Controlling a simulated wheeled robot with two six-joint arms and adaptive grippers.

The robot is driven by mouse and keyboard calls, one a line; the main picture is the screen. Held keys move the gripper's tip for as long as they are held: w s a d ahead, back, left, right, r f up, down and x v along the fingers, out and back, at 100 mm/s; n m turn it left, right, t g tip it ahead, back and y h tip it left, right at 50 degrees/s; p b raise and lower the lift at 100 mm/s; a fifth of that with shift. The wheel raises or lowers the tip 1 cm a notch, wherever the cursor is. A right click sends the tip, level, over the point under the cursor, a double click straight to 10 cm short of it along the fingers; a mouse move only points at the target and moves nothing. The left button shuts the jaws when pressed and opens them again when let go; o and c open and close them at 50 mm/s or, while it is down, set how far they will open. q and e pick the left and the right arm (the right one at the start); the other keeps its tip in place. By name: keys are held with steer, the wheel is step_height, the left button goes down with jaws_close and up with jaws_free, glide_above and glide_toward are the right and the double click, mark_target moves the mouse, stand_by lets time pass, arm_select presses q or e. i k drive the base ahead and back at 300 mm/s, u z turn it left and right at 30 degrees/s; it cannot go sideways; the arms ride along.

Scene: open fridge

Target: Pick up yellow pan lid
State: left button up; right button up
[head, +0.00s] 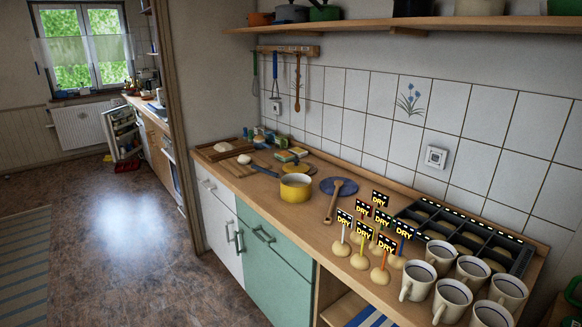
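A yellow pan (295,190) stands on the wooden counter, left of the middle of the head view, with its dark handle pointing back and left. Just behind it lies a flat, round, yellowish piece that looks like the pan lid (305,170). The pan's rim partly hides it, and a dark spot on it may be its knob. Neither of my grippers is in view.
A blue round mat with a wooden spoon (332,205) lies right of the pan. Cutting boards (222,150) are to the left. Several "DRY" signs (364,233), mugs (451,297) and a dark divided tray (515,264) crowd the right. A shelf (420,24) hangs above.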

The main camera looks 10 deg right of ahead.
mark_target(296, 166)
steer(key=u, duration=1.05)
steer(key=i, duration=4.05)
steer(key=z, duration=3.9)
